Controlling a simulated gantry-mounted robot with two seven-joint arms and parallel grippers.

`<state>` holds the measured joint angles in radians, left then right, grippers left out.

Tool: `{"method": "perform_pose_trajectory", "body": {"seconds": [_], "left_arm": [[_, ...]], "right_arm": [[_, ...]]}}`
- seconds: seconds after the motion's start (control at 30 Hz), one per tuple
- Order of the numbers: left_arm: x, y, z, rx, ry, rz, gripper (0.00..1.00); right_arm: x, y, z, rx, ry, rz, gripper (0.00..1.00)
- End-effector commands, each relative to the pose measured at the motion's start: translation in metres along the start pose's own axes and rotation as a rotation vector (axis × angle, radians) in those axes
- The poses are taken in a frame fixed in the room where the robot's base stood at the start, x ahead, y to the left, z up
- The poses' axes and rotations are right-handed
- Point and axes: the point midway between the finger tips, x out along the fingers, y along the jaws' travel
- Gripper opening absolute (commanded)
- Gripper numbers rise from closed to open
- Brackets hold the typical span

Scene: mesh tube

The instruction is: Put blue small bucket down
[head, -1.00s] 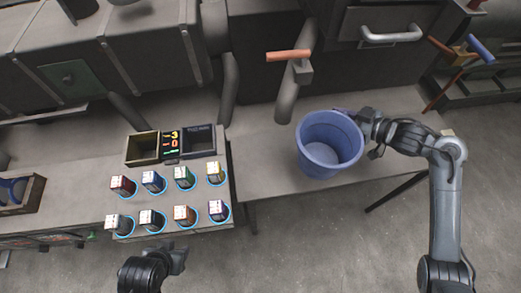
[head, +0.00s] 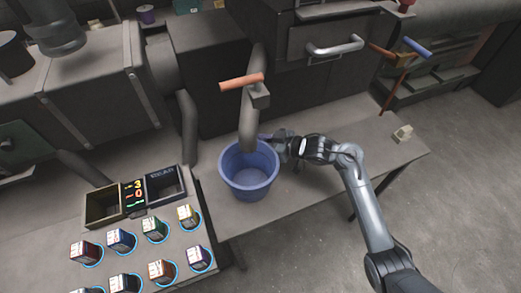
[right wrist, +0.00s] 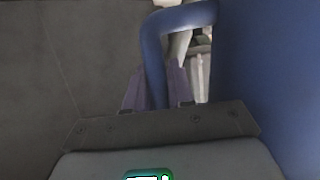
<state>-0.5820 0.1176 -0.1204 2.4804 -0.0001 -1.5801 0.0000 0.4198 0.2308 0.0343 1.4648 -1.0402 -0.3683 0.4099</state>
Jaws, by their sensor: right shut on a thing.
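The blue small bucket (head: 248,178) is upright with its open top up, over the left part of the grey table, just below the spout-like pipe. The picture does not clearly show whether its bottom touches the table. My right gripper (head: 277,146) reaches it from the right, at the far right side of its rim. In the right wrist view, the fingers (right wrist: 157,90) are shut on the bucket's curved blue handle (right wrist: 180,20), with the bucket wall (right wrist: 270,80) to the right. My left gripper is not in view.
A pipe with an orange handle (head: 242,81) stands just behind the bucket.

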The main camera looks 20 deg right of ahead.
Motion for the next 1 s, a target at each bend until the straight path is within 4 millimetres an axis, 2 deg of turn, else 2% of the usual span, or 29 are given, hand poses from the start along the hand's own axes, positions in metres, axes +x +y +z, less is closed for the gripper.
{"method": "perform_pose_trajectory", "body": {"seconds": [0.33, 0.8, 0.83, 1.0], "left_arm": [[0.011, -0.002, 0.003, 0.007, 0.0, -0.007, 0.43], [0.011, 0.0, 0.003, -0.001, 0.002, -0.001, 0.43], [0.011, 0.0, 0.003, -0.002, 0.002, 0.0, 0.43], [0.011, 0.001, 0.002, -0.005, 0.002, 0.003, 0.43]], "right_arm": [[0.012, 0.0, 0.035, 0.004, 0.0, 0.001, 0.0], [0.014, 0.0, 0.041, 0.0, -0.001, 0.001, 0.0], [0.014, 0.0, 0.042, 0.0, -0.001, 0.0, 0.24], [0.014, 0.0, 0.041, 0.0, -0.001, 0.0, 0.48]]}}
